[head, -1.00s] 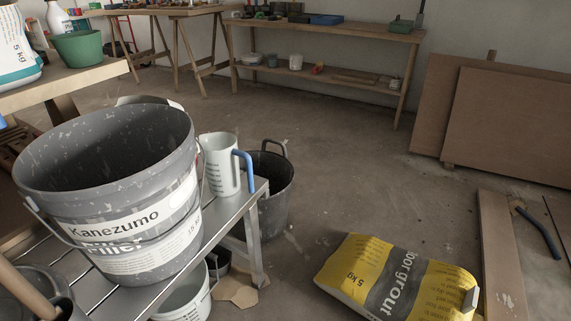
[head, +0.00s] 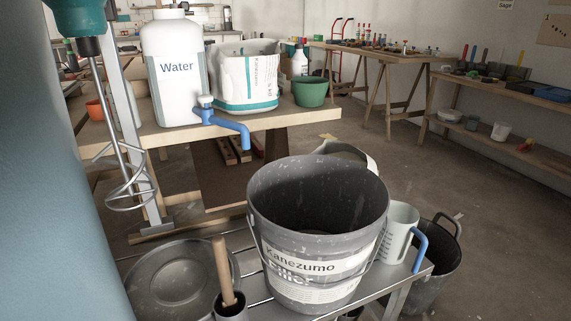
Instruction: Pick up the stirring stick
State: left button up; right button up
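A wooden stick (head: 222,268), which looks like the stirring stick, stands slightly tilted in a dark cup (head: 231,310) at the bottom of the head view. Its upper part sticks out above the cup's rim; its lower end is hidden inside. The cup is on the metal bench (head: 396,284), left of a large grey bucket (head: 310,243) labelled Kanezumo Filler. Neither of my grippers shows in the view.
A round metal lid or pan (head: 172,282) lies behind the cup. A measuring jug (head: 397,232) stands right of the bucket. A mixer whisk (head: 127,180) hangs at left. A wooden table behind holds a water canister (head: 176,75) and a green bowl (head: 310,92).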

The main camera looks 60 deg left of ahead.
aim_at(230, 305)
jog(key=u, duration=2.15)
